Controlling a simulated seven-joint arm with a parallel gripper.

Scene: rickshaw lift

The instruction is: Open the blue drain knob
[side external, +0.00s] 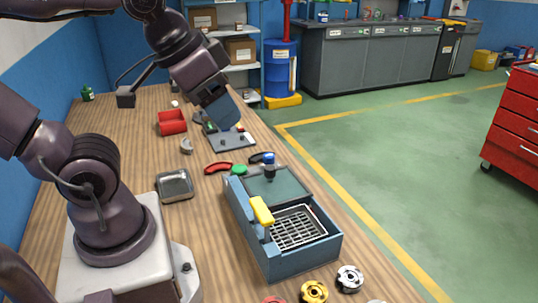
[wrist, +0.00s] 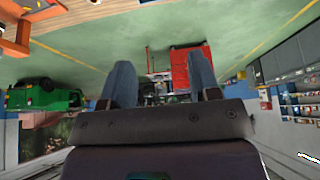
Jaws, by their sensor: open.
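A blue knob (side external: 268,158) with a dark post below it shows at the far end of the blue-grey basin unit (side external: 287,262) in the side external view. A dark blue curved piece lies just left of it; I cannot tell whether the two are joined. My gripper (side external: 226,118) is above the bench, beyond and to the left of the knob, apart from it and empty. In the wrist view my gripper (wrist: 162,78) has its two blue fingers spread, with nothing between them. The knob is not visible in the wrist view.
The unit has a yellow handle (side external: 262,210) and a metal grate (side external: 297,227). A red curved handle (side external: 217,168), a green piece (side external: 239,170), a grey tray (side external: 175,185) and a red bin (side external: 172,122) are on the wooden bench. Yellow and silver wheels lie at the near edge.

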